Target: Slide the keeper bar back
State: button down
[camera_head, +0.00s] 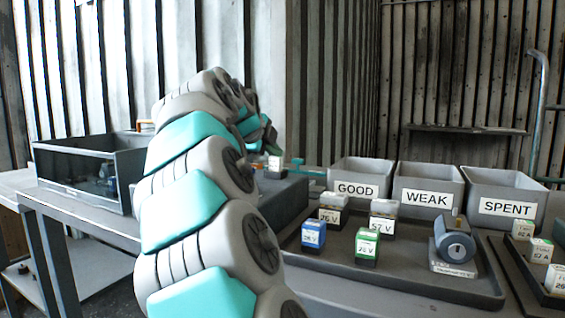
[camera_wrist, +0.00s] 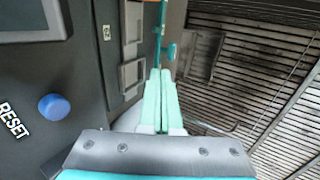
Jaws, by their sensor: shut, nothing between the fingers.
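A thin teal bar (camera_wrist: 160,22), which looks like the keeper bar, runs along the edge of the grey housing (camera_wrist: 88,70) in the wrist view. A small teal tab (camera_wrist: 171,52) stands beside it. My gripper (camera_wrist: 160,72) is shut and empty, its two teal fingers side by side, with the tips just short of the bar and tab. I cannot tell whether they touch. In the head view, a teal piece (camera_head: 298,163) shows above the dark housing (camera_head: 288,198), and my arm hides much of that area.
A blue button (camera_wrist: 54,107) marked RESET is on the housing's face. In the head view, bins marked GOOD (camera_head: 357,175), WEAK (camera_head: 428,184) and SPENT (camera_head: 507,195) stand behind a tray (camera_head: 400,281) with several labelled blocks. An open-fronted box (camera_head: 82,184) is at left.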

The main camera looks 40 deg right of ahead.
jog(key=shift+v, duration=1.6)
